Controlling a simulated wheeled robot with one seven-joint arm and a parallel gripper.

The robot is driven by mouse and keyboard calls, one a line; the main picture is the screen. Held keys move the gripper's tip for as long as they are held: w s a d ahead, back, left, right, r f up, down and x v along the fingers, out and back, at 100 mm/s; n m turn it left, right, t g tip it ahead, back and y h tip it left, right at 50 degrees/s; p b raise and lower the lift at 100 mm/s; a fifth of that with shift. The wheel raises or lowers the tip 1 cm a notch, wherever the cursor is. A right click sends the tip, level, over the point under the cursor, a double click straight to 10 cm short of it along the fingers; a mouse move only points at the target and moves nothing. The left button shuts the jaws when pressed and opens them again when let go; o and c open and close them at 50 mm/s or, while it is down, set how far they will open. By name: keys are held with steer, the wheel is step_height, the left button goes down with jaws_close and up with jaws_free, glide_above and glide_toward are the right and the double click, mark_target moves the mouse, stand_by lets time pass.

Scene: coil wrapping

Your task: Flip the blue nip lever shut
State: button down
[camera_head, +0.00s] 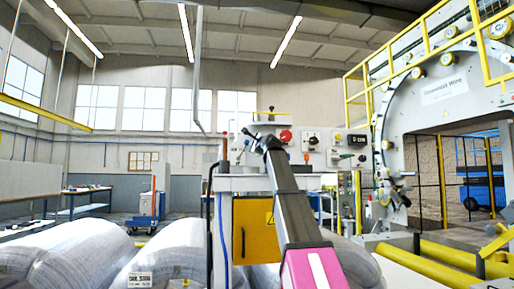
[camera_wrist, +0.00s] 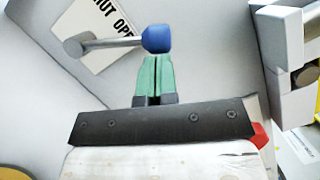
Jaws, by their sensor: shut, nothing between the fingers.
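The blue nip lever shows in the wrist view as a round blue knob (camera_wrist: 157,38) on a metal rod. The rod runs left to a round pivot on a pale panel. Behind it a white label (camera_wrist: 108,28) shows part of the words SHUT and OPEN; the knob is at the OPEN end. My gripper (camera_wrist: 154,70) has green fingers, pressed together with nothing between them. The fingertips are right at the knob's lower edge; I cannot tell whether they touch. In the head view the lever is too small to make out, near the end of my arm.
A grey box-like part (camera_wrist: 290,50) stands close on the right in the wrist view. In the head view, a control panel (camera_head: 312,140) is behind my arm, wrapped coils (camera_head: 180,250) lie at lower left, and a yellow-railed ring machine (camera_head: 440,85) stands right.

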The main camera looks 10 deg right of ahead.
steer(key=shift+a+r+n, duration=0.3)
steer(key=shift+a+n, duration=0.05)
steer(key=shift+n, duration=0.25)
stand_by(0.3)
steer(key=shift+a+r+n+g, duration=0.35)
steer(key=shift+a+n, duration=0.65)
steer(key=shift+a, duration=0.35)
steer(key=shift+a+r+n+g, duration=0.3)
steer(key=shift+a+n+g, duration=0.1)
steer(key=shift+a+n, duration=0.75)
steer(key=shift+a+r+n+g, duration=0.35)
steer(key=shift+a+n, duration=0.5)
steer(key=shift+a, duration=0.65)
